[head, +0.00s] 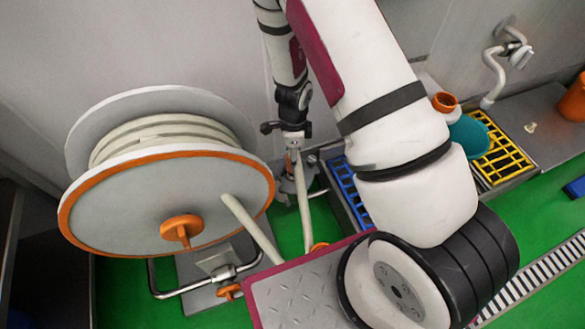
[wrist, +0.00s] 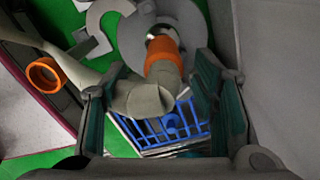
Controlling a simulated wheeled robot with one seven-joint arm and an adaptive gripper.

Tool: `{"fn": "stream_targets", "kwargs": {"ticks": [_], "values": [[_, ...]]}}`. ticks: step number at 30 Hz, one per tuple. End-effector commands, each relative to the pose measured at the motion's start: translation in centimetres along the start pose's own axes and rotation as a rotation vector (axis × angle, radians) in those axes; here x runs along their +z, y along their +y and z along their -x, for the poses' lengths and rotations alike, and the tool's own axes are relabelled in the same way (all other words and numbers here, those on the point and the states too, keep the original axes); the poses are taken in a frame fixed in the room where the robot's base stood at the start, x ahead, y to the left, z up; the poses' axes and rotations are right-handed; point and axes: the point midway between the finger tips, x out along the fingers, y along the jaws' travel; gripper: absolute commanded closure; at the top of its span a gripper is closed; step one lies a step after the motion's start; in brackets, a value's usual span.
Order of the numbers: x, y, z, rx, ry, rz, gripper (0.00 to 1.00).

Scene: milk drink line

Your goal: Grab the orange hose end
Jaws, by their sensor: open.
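My gripper (head: 292,138) is open, pointing down beside the hose stand near the wall. In the wrist view its two dark fingers stand apart (wrist: 150,108). A grey hose piece with an orange collar (wrist: 162,50) shows between and just beyond them; contact with the fingers cannot be told. A separate orange ring (wrist: 44,75) is at the left of the wrist view, apart from the fingers.
A large hose reel (head: 150,205) with an orange rim stands at the left. A blue grate (head: 347,188) lies right of the gripper, a yellow grate (head: 497,160) farther right. A teal bowl (head: 467,137) stands by the yellow grate. The wall is close behind the gripper.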

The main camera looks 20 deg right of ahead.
Motion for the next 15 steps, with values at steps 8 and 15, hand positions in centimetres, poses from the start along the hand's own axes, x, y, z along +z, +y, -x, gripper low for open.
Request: {"fn": "stream_targets", "kwargs": {"ticks": [8,15], "values": [[0.1,-0.1,-1.6,0.000,0.000,0.001,0.46],[0.3,-0.3,-4.9,0.001,-0.001,0.001,0.46]]}}
